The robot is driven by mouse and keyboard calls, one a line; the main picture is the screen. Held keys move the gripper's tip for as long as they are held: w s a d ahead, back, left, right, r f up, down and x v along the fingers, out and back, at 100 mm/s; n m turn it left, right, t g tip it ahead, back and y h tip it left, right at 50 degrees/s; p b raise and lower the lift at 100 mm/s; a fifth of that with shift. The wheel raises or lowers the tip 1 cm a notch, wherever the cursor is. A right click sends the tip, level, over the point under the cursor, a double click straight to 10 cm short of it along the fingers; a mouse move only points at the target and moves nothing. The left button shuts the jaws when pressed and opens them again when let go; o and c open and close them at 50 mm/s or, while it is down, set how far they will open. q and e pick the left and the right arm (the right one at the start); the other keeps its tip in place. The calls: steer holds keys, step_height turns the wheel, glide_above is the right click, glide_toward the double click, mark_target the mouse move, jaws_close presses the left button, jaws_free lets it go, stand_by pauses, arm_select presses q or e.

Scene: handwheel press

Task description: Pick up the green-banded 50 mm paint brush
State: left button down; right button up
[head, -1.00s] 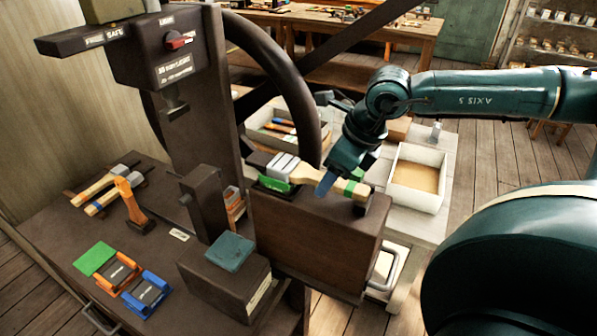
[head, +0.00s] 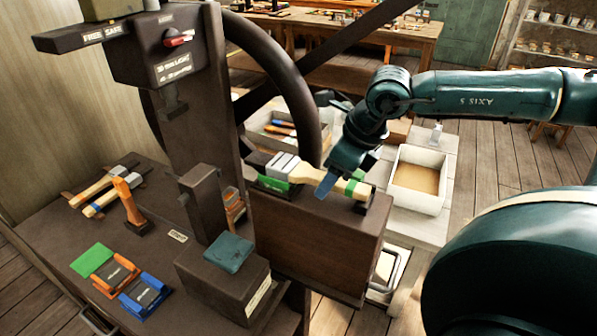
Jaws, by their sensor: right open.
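The green-banded paint brush (head: 304,174) lies on top of the dark wooden block (head: 315,240). Its pale wooden handle points right and has a green band (head: 358,188) near the end. Its grey head is at the left, by a green piece (head: 272,184). My right gripper (head: 338,186) is open at the handle, just left of the green band. One blue fingertip shows on the near side of the handle; the other finger is hidden. I cannot tell whether the fingers touch the handle. My left gripper is out of view.
The press column (head: 195,110) and large handwheel (head: 305,90) stand left of and behind the brush. A white tray (head: 418,180) is on the right. Two more brushes (head: 105,187) and orange and blue holders (head: 146,295) lie on the left bench.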

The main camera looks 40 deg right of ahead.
steer(key=shift+c, duration=0.2)
steer(key=c, duration=1.1)
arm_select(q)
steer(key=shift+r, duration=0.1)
